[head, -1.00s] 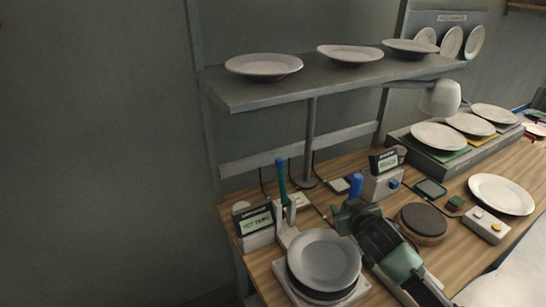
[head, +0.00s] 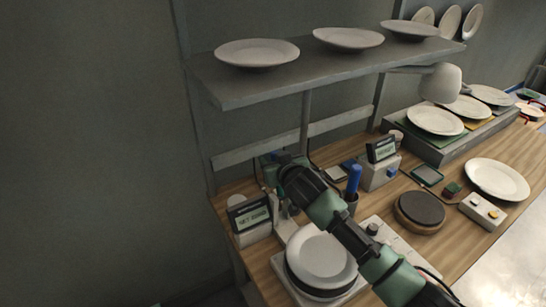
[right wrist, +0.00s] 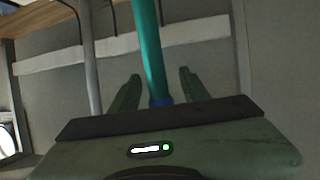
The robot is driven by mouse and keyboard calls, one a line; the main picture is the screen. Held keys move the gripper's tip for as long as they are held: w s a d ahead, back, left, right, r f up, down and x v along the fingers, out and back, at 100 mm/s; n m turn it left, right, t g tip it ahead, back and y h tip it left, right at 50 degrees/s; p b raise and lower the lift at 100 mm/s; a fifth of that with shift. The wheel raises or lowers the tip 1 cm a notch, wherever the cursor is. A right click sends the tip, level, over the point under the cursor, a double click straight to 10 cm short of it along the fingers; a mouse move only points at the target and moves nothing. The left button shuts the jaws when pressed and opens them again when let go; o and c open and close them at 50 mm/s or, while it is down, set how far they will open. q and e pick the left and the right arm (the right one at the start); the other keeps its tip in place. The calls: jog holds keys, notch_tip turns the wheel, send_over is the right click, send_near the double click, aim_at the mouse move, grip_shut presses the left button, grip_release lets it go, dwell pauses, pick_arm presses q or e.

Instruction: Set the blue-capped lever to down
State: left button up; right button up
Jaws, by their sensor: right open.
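The blue-capped lever has a teal shaft (right wrist: 148,45), which shows in the right wrist view between my two open fingers. A blue band (right wrist: 160,102) on it lies close to the gripper body. I cannot tell whether either finger touches it. In the head view my right gripper (head: 272,166) is over the lever's place and hides most of it. The lever stands behind the plate stack (head: 321,258), beside a small display box (head: 250,215). My right gripper (right wrist: 158,88) is open in the wrist view. My left gripper is not in view.
A shelf (head: 310,75) with several plates hangs above my gripper. A blue-handled item (head: 353,178) stands in a cup near my arm. A second display box (head: 380,165), a round brown-edged pad (head: 420,210) and a button box (head: 482,211) are to the right.

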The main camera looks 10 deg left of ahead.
jog(key=shift+w+a+f, duration=0.1)
jog(key=shift+w+f, duration=0.05)
jog(key=shift+w, duration=0.15)
grip_shut()
dwell(1.3)
